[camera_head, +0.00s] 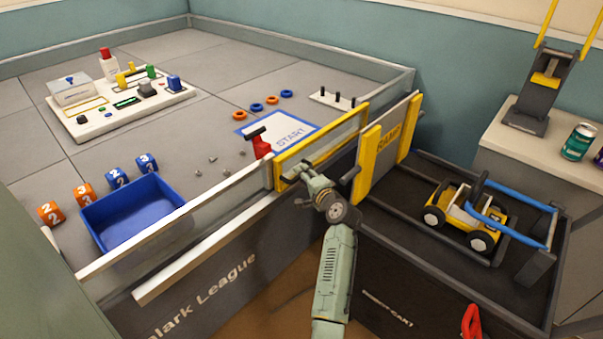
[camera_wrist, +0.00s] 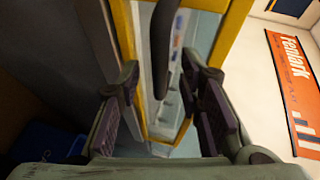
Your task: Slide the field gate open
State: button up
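The field gate (camera_head: 322,133) is a clear panel in a yellow frame, set in the front wall of the playing field. It fills the gap between the left wall panel and the yellow ramp board. My gripper (camera_head: 306,172) is at the gate's lower front side. In the wrist view the gate's yellow frame (camera_wrist: 232,32) stands ahead, and a dark upright handle (camera_wrist: 164,45) shows between the spread fingers of my gripper (camera_wrist: 165,108). The fingers look apart from the handle. In the head view my gripper hides part of the gate's lower edge.
The yellow ramp board (camera_head: 386,143) stands just right of the gate, before a dark cart (camera_head: 395,230) with a toy car (camera_head: 465,213). A red bottle-like object (camera_head: 261,146) stands inside, near the gate's left end. A blue bin (camera_head: 133,213) is farther left.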

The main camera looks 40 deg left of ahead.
jog(key=shift+x, duration=1.2)
jog(key=shift+c, duration=0.4)
grip_shut()
